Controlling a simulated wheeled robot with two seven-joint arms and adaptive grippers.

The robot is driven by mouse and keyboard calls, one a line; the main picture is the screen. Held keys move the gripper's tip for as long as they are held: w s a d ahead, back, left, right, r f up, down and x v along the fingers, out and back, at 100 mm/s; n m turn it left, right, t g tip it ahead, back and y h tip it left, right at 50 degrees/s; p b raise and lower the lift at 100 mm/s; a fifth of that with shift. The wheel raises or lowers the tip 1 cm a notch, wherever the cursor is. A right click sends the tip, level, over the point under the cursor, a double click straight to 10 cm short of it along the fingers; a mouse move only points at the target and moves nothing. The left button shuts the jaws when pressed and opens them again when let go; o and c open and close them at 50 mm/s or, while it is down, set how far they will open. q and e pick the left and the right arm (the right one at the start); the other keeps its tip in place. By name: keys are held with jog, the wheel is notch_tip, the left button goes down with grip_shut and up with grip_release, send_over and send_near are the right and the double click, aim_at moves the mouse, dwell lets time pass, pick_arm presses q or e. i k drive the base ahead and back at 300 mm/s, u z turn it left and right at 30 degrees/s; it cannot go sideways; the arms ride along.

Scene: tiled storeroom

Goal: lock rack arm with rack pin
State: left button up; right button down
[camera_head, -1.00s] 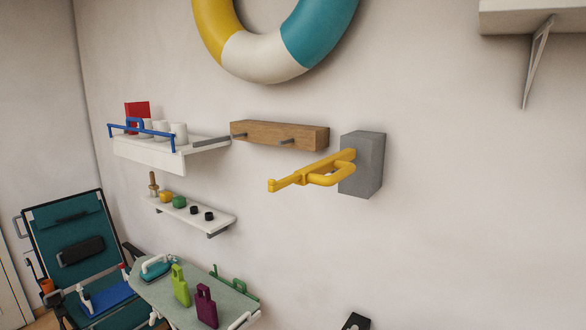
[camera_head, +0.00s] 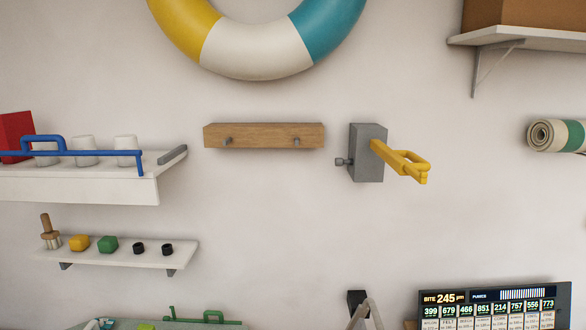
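The yellow rack arm (camera_head: 402,162) sticks out from a grey block (camera_head: 366,154) on the wall, right of the middle of the head view. It has a loop-shaped part near its outer end. A small dark grey pin with a round knob (camera_head: 341,162) sticks out of the block's left side. I cannot tell how far the pin sits in the block. Neither of my grippers shows in the view.
A wooden peg rail (camera_head: 264,136) is left of the block. A white shelf (camera_head: 90,188) with a blue rail and white cups is at the left, above a small shelf (camera_head: 125,253). A display panel (camera_head: 495,305) stands lower right.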

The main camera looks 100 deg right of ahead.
aim_at(339, 161)
jog(key=i, duration=1.05)
jog(key=z, duration=3.65)
jog(key=i, duration=1)
jog(key=u, duration=0.05)
